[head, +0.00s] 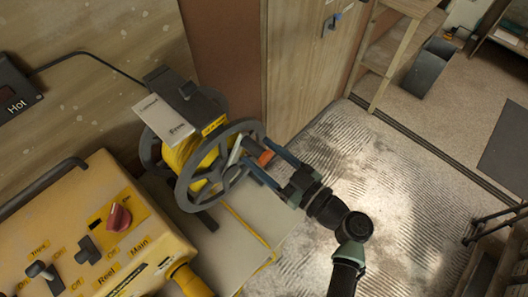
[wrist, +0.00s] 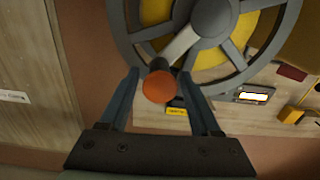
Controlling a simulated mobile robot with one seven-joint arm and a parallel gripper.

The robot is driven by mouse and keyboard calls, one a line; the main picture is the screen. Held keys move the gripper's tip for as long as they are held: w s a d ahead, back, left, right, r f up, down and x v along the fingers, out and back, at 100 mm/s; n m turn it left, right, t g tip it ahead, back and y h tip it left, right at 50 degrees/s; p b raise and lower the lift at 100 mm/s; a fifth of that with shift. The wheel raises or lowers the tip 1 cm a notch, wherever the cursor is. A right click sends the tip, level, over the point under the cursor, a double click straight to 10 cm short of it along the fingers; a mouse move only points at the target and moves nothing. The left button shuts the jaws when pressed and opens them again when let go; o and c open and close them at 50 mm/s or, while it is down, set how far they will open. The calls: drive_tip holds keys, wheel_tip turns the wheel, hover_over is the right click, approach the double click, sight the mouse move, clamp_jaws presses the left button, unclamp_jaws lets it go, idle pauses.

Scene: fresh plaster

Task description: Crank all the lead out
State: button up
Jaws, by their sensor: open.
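A cable reel (head: 217,170) with grey spoked wheels and yellow cable stands on a pale bench, left of centre in the head view. Its wheel also fills the top of the wrist view (wrist: 215,80). A crank arm ends in an orange knob (head: 264,158), which shows in the wrist view too (wrist: 159,86). My gripper (head: 258,160) is open, its two blue-grey fingers on either side of the knob. I cannot tell whether either finger touches it. Yellow lead (head: 246,226) runs from the reel over the bench.
A yellow control box (head: 95,235) with a red knob (head: 118,217) and labelled switches stands at the lower left. A wooden cabinet (head: 310,70) stands behind. The ridged floor at right is clear.

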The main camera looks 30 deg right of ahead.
clamp_jaws()
idle(1.3)
